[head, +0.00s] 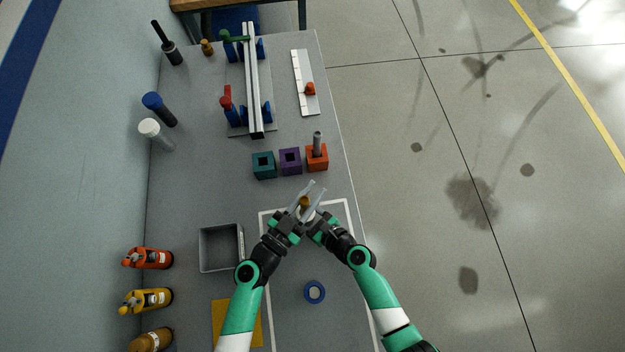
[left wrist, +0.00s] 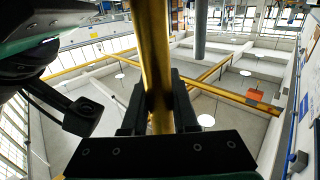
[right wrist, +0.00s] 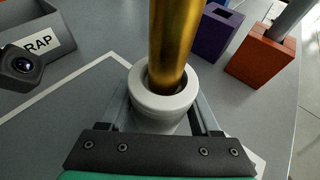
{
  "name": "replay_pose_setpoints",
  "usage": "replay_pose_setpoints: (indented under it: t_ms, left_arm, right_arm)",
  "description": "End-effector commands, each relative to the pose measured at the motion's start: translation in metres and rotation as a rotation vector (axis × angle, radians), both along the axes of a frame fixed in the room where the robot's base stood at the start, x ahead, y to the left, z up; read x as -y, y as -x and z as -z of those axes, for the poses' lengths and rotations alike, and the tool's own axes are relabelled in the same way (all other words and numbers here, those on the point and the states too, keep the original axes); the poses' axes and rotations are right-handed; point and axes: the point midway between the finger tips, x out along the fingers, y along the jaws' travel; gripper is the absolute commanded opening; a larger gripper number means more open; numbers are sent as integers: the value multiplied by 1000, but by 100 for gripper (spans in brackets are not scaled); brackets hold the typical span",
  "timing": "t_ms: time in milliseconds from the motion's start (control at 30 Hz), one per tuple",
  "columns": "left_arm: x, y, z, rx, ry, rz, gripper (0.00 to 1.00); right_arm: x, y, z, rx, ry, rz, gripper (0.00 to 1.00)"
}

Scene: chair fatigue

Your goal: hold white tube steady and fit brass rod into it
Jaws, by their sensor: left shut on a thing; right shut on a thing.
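My left gripper (head: 302,198) is shut on the brass rod (head: 304,203). The left wrist view shows the rod (left wrist: 154,50) upright between its fingers. My right gripper (head: 314,208) is shut on the white tube, which shows best in the right wrist view (right wrist: 150,102) with its open mouth facing up. In that view the rod (right wrist: 176,40) stands in the tube's mouth, slightly tilted and close to the far right of the rim, with a dark gap on the near side. How deep its lower end sits is hidden.
Teal (head: 264,166), purple (head: 290,161) and orange (head: 317,158) socket blocks stand just beyond the grippers; a grey rod stands in the orange one. A grey scrap bin (head: 221,248) is at left. A blue ring (head: 314,292) lies between the arms. Bottles line the left edge.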

Motion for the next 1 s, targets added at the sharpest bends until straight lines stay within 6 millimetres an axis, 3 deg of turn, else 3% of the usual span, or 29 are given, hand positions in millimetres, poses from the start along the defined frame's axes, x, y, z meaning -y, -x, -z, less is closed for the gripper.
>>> replay_pose_setpoints:
  t_ms: [900,933,1000]
  left_arm:
    - [1,0,21,0,0,3,0]
    - [0,0,21,0,0,3,31]
    - [0,0,21,-1,-1,3,43]
  right_arm:
    - [0,0,0,1,0,1,5]
    - [0,0,0,1,0,1,5]
    - [0,0,0,0,0,1,5]
